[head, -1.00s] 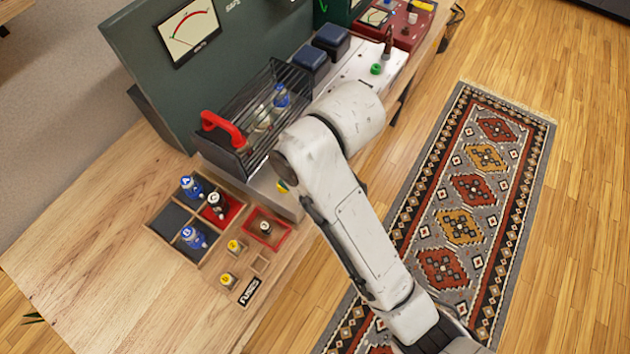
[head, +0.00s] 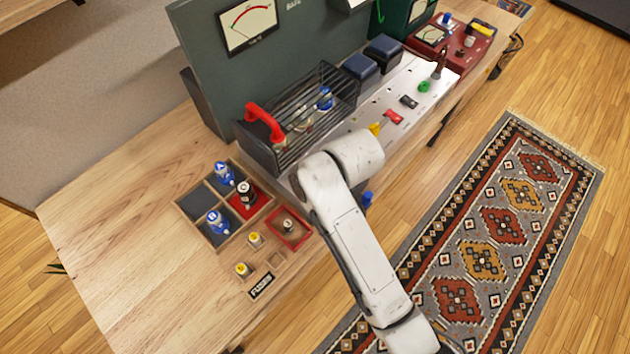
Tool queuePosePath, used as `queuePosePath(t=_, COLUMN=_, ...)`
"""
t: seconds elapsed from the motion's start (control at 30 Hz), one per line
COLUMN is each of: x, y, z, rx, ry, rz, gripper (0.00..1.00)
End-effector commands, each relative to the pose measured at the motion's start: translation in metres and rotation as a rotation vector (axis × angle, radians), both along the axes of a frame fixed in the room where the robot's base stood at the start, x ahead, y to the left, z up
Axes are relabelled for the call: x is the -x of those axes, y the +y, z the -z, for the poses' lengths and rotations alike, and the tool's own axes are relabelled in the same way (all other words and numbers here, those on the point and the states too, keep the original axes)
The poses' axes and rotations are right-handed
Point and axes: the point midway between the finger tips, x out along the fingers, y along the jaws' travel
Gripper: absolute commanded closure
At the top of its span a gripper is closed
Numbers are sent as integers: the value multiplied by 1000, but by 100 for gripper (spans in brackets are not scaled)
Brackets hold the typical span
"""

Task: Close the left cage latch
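Glass tubes and a blue-capped part (head: 324,98) show inside through the bars. I cannot make out the left latch; the cage's front lower left is partly behind my white arm. My arm reaches up from the bottom right, and its bend lies just in front of the cage. My gripper is not visible, hidden behind or below the arm.
A wooden divided tray (head: 233,236) with blue, dark and yellow-topped parts lies left of my arm. Yellow (head: 375,129), red (head: 393,117) and black (head: 408,102) pieces sit on the chassis top. A small blue item (head: 367,198) shows beside my arm. The left tabletop is bare.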

Motion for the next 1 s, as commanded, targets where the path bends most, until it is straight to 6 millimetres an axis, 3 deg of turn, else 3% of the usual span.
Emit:
queuePosePath(t=0.2, x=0, y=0, z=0, rx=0, ry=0, rz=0, gripper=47)
queuePosePath(t=0.73, x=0, y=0, z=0, rx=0, ry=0, rz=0, gripper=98)
queuePosePath(t=1.0, x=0, y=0, z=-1, rx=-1, ry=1, rz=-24, gripper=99)
